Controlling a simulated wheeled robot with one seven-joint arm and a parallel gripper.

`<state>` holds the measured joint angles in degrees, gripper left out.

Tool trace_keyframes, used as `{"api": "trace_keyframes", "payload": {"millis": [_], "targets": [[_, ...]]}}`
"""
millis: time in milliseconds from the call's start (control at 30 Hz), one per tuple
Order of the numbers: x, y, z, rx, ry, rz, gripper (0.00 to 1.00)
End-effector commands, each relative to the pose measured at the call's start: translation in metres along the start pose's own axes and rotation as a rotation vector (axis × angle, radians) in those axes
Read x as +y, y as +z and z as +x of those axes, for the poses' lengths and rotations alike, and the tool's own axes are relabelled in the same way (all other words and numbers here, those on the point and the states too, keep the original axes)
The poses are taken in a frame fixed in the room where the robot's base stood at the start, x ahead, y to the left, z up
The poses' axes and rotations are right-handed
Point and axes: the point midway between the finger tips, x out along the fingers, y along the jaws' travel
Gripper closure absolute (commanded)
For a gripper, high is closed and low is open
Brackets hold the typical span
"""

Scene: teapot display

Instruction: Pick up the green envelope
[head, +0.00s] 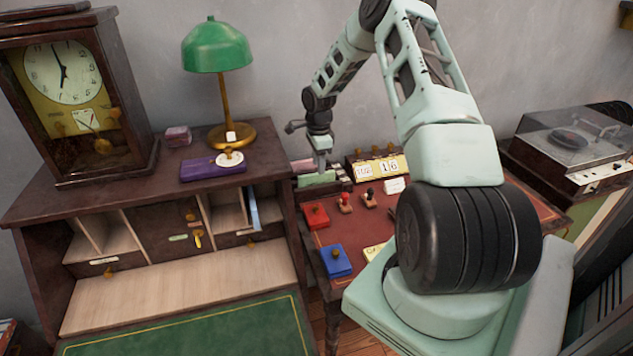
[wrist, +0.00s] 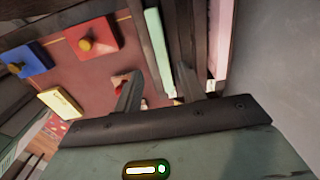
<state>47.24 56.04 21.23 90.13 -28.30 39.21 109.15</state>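The green envelope (head: 317,179) is pale green and stands on edge in a dark wooden rack on the red-topped desk. In the wrist view, the green envelope (wrist: 157,48) shows as a narrow upright strip. My gripper (head: 320,158) points down right over it in the head view. In the wrist view, my gripper (wrist: 159,76) is open, with one finger on each side of the envelope's line. I cannot tell whether the fingers touch it. A pink envelope (wrist: 221,38) stands in another slot of the rack.
A red box (head: 316,215), a blue box (head: 336,261), stamps (head: 345,203) and a calendar block (head: 379,167) share the desk. At left, a taller cabinet carries a green lamp (head: 217,50), a purple case (head: 205,169) and a clock (head: 62,80). The wall is close behind the rack.

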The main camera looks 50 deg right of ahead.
Motion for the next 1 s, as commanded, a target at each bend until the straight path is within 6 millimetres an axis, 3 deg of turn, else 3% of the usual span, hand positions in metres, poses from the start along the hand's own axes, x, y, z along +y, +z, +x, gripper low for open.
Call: {"api": "trace_keyframes", "payload": {"millis": [433, 733, 900, 1000], "targets": [[-0.004, 0.001, 0.047, 0.0, 0.002, 0.001, 0.6], [-0.004, 0.001, 0.052, 0.001, 0.0, 0.0, 0.6], [-0.004, 0.001, 0.052, 0.001, 0.0, 0.0, 1.0], [-0.005, 0.001, 0.052, 0.001, 0.0, 0.0, 1.0]]}}
